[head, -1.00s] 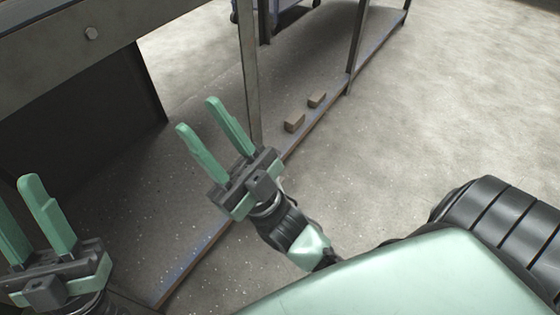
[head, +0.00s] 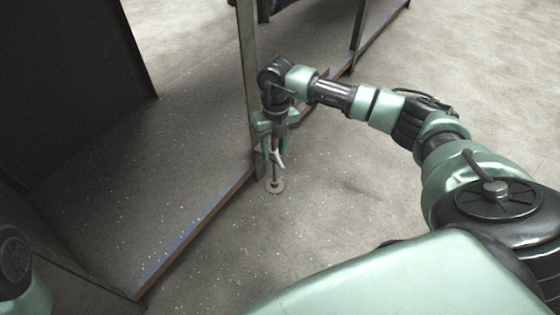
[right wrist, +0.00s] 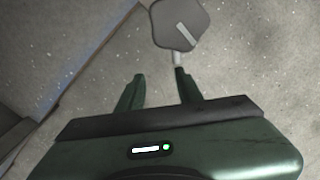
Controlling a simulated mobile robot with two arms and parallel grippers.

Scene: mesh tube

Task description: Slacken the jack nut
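A thin screw jack stands at the foot of the upright post, with a round foot plate (head: 275,186) on the floor. A small pale pronged piece (head: 278,159), which looks like the jack nut, sits on its stem. My right gripper (head: 273,155) points down at the jack, its fingers around or just in front of the stem; I cannot tell which. In the right wrist view its fingers (right wrist: 158,76) are apart with only floor visible between them. A grey many-sided plate (right wrist: 180,24) and a pale stub lie beyond the right fingertip. My left gripper is out of view.
The metal post (head: 248,75) rises close beside my right gripper. A low metal edge (head: 195,226) runs along the floor. A dark panel (head: 75,60) stands at the left. The floor at the right is open.

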